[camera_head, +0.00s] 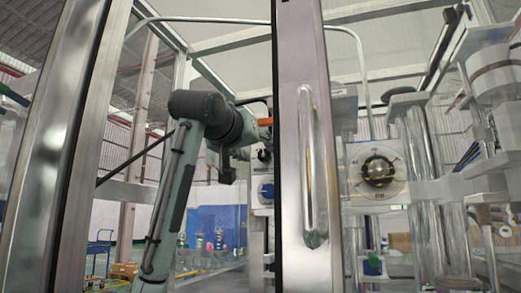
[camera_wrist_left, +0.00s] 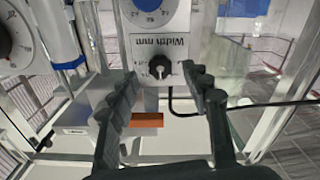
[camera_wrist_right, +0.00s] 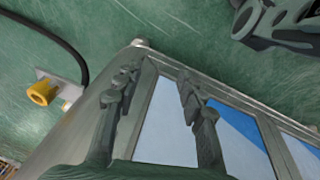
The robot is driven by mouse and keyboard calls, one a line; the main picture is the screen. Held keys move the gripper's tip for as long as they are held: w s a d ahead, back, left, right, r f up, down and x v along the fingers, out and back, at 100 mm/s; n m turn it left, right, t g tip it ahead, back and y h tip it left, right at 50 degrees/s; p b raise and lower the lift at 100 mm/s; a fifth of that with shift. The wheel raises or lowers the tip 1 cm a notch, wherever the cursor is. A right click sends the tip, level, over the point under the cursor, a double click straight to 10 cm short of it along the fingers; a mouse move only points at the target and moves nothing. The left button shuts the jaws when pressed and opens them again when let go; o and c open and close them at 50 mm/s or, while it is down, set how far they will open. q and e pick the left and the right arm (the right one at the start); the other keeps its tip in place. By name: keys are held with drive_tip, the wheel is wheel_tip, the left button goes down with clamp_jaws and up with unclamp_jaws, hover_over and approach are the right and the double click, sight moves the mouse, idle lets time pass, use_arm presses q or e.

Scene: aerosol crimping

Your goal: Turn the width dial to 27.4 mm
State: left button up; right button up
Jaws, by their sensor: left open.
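The width dial is a small black knob (camera_wrist_left: 159,66) on a white panel with the label "Width mm", which appears upside down in the left wrist view. In the head view the black knob (camera_head: 264,155) shows above a blue dial (camera_head: 266,190). My left gripper (camera_wrist_left: 161,78) is open, with one finger on each side of the knob in the picture. I cannot tell whether either finger touches it. The knob's exact reading is too small to read. My right gripper (camera_wrist_right: 157,82) is open and empty, away from the panel; it does not show in the head view.
A larger round dial (camera_head: 378,170) is on the machine at right. A metal door frame with a handle (camera_head: 314,165) stands in front of the panel. An orange block (camera_wrist_left: 146,120) lies between my left fingers in the picture. A yellow fitting (camera_wrist_right: 42,92) is near my right gripper.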

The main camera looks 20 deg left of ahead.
use_arm(q)
drive_tip(key=shift+w, duration=1)
use_arm(e)
drive_tip(key=shift+s+d+f, duration=0.1)
drive_tip(key=shift+s+f, duration=0.15)
drive_tip(key=shift+f, duration=0.2)
drive_tip(key=shift+s+d+f, duration=0.1)
drive_tip(key=shift+s+f, duration=0.1)
drive_tip(key=shift+f, duration=0.2)
use_arm(q)
clamp_jaws()
